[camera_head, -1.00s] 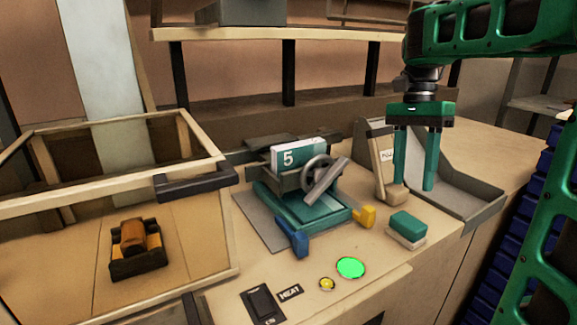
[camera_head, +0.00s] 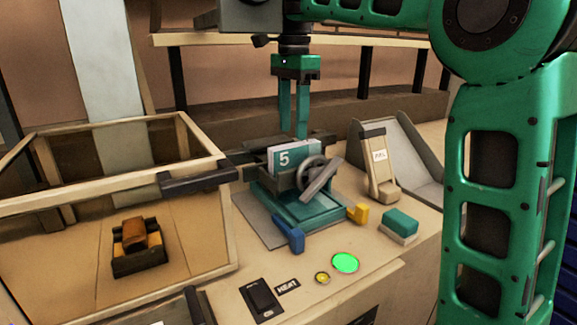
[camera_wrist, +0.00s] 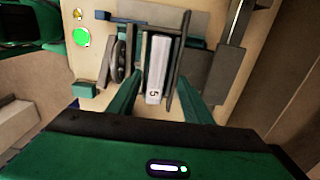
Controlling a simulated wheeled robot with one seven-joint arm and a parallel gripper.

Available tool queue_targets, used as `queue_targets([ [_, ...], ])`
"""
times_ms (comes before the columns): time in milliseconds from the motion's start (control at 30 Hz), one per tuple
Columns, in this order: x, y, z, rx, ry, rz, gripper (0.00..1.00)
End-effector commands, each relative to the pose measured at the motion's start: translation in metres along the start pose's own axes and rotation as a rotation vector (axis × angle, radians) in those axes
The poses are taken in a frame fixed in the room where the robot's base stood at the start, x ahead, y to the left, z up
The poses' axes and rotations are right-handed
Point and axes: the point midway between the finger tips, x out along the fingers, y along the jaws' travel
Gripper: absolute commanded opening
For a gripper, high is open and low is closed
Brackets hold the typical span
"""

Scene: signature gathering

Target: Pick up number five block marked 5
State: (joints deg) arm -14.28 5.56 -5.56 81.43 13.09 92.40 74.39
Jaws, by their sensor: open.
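The number five block (camera_head: 284,160) stands upright in a teal clamp-like press (camera_head: 300,208) with a grey handwheel, its white and teal face showing a 5. In the wrist view the block (camera_wrist: 158,70) is seen from above as a pale strip with a 5 at its near end, between dark plates. My gripper (camera_head: 293,136) points down with its fingers apart, above and just behind the block in the head view. In the wrist view my gripper (camera_wrist: 160,112) has one finger on each side of the block's near end. It is empty.
A wooden-framed bin (camera_head: 120,190) with an orange-brown piece stands at left. A dark bar (camera_head: 198,178) juts beside the press. A labelled stand (camera_head: 379,165) and grey tray (camera_head: 405,150) are at right. A green button (camera_head: 345,263) and teal-topped block (camera_head: 400,225) sit in front.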

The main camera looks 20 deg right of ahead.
Motion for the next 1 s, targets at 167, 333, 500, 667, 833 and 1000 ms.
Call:
queue_targets([
  [167, 0.008, 0.001, -0.002, 0.002, 0.0, -0.001, 0.45],
  [333, 0.018, 0.003, -0.003, 0.005, 0.001, 0.0, 0.45],
  [500, 0.037, 0.007, -0.005, 0.003, 0.002, 0.002, 0.45],
  [667, 0.055, 0.006, -0.004, 0.003, 0.003, 0.001, 0.45],
  [833, 0.06, 0.006, -0.004, 0.002, 0.002, 0.0, 0.45],
  [1000, 0.06, 0.006, -0.004, 0.002, 0.002, 0.0, 0.41],
])
